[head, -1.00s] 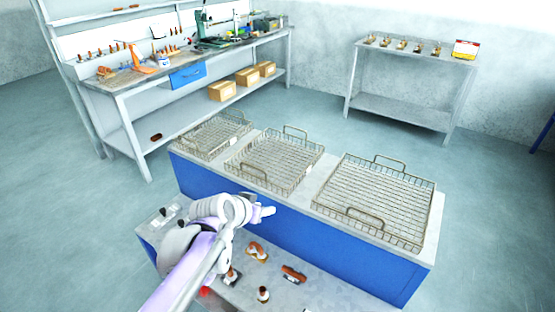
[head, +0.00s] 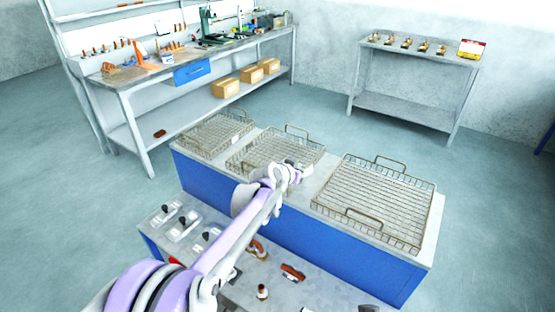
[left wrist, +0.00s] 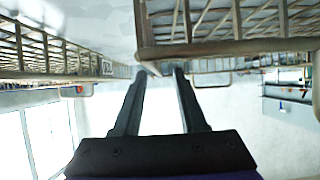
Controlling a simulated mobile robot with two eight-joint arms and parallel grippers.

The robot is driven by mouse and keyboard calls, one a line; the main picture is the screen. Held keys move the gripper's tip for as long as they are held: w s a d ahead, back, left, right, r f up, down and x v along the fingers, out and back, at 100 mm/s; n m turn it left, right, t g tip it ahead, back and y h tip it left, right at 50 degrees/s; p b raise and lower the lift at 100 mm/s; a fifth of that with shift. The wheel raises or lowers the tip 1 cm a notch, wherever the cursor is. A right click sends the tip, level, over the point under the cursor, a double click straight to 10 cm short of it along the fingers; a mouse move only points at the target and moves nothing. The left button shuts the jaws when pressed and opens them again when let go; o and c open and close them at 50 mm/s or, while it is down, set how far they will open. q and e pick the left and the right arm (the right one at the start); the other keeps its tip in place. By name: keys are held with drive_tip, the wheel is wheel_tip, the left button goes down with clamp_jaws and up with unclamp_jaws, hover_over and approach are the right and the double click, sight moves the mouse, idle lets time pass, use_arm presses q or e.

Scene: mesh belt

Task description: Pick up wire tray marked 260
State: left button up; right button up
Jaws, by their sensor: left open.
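Three wire trays stand on the blue bench: a small one (head: 215,132) at left, a middle one (head: 262,152) and a large one (head: 375,200) at right. Each has raised wire handles. My left gripper (head: 301,170) is at the front right corner of the middle tray, and its fingers are small in the head view. In the left wrist view the open gripper (left wrist: 162,72) has nothing between its fingers. A wire tray edge (left wrist: 230,47) is close to the fingertips. My right gripper is out of view.
The blue bench (head: 300,230) has bare strips between trays. A lower grey surface (head: 330,288) in front holds several small tools. A workbench (head: 130,75) with cartons below stands at back left, a side table (head: 415,52) at back right. Open floor lies between.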

sight(309, 167)
use_arm(q)
drive_tip(key=x, duration=0.4)
drive_tip(key=shift+w+d+r+p, duration=0.1)
drive_tip(key=shift+d+r+p, duration=0.15)
drive_tip(key=shift+p, duration=0.1)
drive_tip(key=shift+w+d+f, duration=0.2)
drive_tip(key=shift+w+f, duration=0.15)
drive_tip(key=shift+s, duration=0.1)
clamp_jaws()
idle(0.7)
